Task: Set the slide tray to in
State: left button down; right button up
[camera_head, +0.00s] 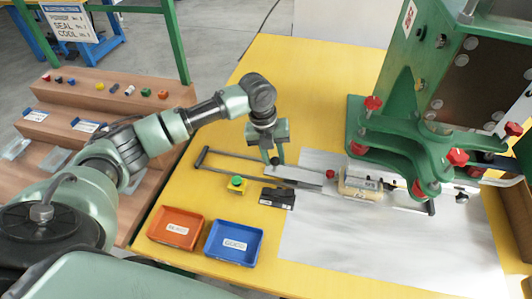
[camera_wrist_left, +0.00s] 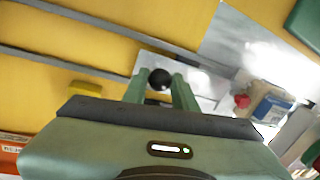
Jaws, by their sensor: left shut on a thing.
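The slide tray's black ball knob (camera_head: 275,161) is between the fingers of my left gripper (camera_head: 278,154), which is shut on it. The knob also shows in the left wrist view (camera_wrist_left: 160,79), with a green finger on each side. Two grey slide rails (camera_head: 228,154) run from an end bar at the left towards the green press (camera_head: 430,145). In the left wrist view a pale metal plate (camera_wrist_left: 205,88) lies just beyond the knob; the gripper hides part of it. My right gripper is not in view.
A black block (camera_head: 277,198) and a green button on a yellow box (camera_head: 237,184) sit just in front of the rails. An orange bin (camera_head: 153,240) and a blue bin (camera_head: 211,255) stand at the front. A beige block (camera_head: 358,187) is beside the press's red knobs.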

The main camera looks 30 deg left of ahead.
pick_arm(q)
jog(key=p, duration=0.2)
send_over(309, 177)
jog(key=shift+r, duration=0.1)
jog(key=c, duration=1.3)
grip_release()
jog(key=shift+o, duration=0.9)
jog(key=shift+w+d, duration=0.1)
jog(key=shift+d, duration=0.05)
